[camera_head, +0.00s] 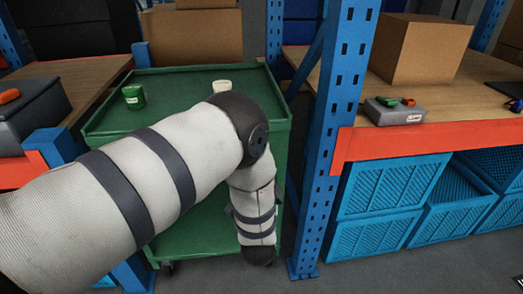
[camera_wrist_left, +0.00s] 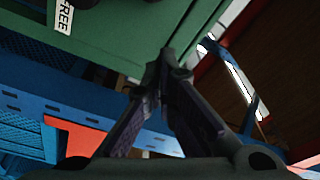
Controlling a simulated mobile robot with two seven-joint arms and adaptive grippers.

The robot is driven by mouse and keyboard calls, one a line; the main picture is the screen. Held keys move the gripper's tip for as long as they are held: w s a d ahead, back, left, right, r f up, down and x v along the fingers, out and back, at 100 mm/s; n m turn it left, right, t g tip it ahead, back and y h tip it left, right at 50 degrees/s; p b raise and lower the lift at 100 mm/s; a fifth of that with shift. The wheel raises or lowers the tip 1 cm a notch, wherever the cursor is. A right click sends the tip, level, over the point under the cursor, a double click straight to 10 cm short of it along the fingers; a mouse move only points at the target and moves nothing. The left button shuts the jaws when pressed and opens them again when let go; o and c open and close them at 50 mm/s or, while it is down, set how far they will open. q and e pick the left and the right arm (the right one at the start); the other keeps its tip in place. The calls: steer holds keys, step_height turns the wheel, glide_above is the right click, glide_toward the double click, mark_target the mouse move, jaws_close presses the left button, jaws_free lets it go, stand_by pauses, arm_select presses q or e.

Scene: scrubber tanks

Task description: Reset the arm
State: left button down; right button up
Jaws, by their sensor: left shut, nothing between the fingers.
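My left arm (camera_head: 130,190) comes in from the left of the head view, crosses in front of a green cart and bends downward at a dark joint. In the left wrist view my left gripper (camera_wrist_left: 166,62) has its two dark fingers closed together at the tips, with nothing visible between them. Its fingers show against a green panel and blue shelving; whether they touch anything I cannot tell. The gripper is not clearly seen in the head view. My right gripper is in neither view.
The green cart (camera_head: 278,160) carries a green container (camera_head: 133,97) and a whitish one (camera_head: 221,86). A blue rack post (camera_head: 341,90) stands just right of it. Blue crates (camera_head: 390,187) sit under the right shelf, which holds a cardboard box (camera_head: 420,48) and a grey device (camera_head: 394,112).

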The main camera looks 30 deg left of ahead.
arm_select(q)
steer(key=shift+v, duration=1.25)
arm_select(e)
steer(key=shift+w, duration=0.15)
arm_select(q)
steer(key=shift+d, duration=0.1)
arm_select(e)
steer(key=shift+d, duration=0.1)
arm_select(q)
steer(key=s+f+n+g+h, duration=0.2)
steer(key=s+f+g+h, duration=0.45)
steer(key=s+f, duration=0.9)
steer(key=s+d+f+n+g+h+p, duration=0.1)
steer(key=s+n+g, duration=0.4)
steer(key=s+g, duration=0.8)
steer(key=s+d+h, duration=0.1)
steer(key=s, duration=1.6)
steer(key=shift+f+n, duration=0.25)
steer(key=shift+n, duration=0.05)
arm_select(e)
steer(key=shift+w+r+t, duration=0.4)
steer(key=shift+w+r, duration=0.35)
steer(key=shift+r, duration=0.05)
